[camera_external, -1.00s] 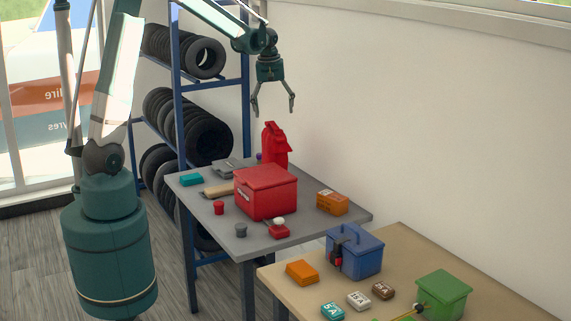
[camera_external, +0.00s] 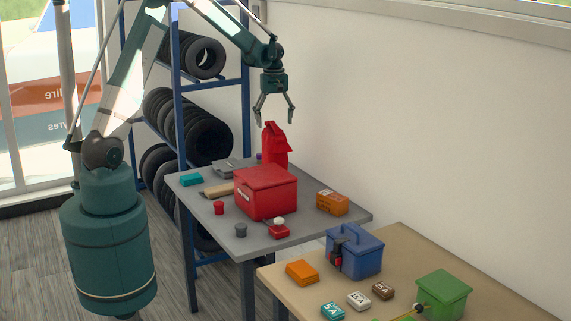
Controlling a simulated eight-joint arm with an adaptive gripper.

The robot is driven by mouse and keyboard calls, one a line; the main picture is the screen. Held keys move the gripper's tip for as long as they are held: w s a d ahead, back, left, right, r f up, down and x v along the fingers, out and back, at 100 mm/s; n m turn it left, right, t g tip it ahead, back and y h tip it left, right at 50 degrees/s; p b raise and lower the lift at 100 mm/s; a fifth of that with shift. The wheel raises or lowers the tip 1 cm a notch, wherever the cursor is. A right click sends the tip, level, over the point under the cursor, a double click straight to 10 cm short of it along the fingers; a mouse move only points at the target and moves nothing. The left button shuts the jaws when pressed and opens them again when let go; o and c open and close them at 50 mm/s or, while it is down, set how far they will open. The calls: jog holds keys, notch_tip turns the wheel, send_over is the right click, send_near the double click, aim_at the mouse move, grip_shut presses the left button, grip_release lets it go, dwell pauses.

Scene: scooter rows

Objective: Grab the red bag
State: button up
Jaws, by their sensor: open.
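The red bag (camera_external: 275,146) stands upright at the back of the grey table (camera_external: 190,198), behind a red box. It has a folded, narrow top, and its lower front is partly hidden by the box. My gripper (camera_external: 274,121) points down with its two fingers spread, at the height of the bag's top. In the picture the fingers are either side of the bag's tip. I cannot tell how far apart they are in depth. Nothing is held.
The red box (camera_external: 266,194) stands just in front of the bag. An orange box (camera_external: 332,202) is to the right. A blue rack of tyres (camera_external: 205,135) stands behind. A second table (camera_external: 400,245) holds a blue toolbox (camera_external: 355,252) and a green box (camera_external: 445,296).

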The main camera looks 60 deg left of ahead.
jog(key=shift+f, duration=1.3)
notch_tip(320, 180, down, 5)
jog(key=shift+s+d+f+p, duration=0.1)
jog(key=shift+p, duration=0.2)
jog(key=shift+c, duration=0.5)
jog(key=c, duration=1.4)
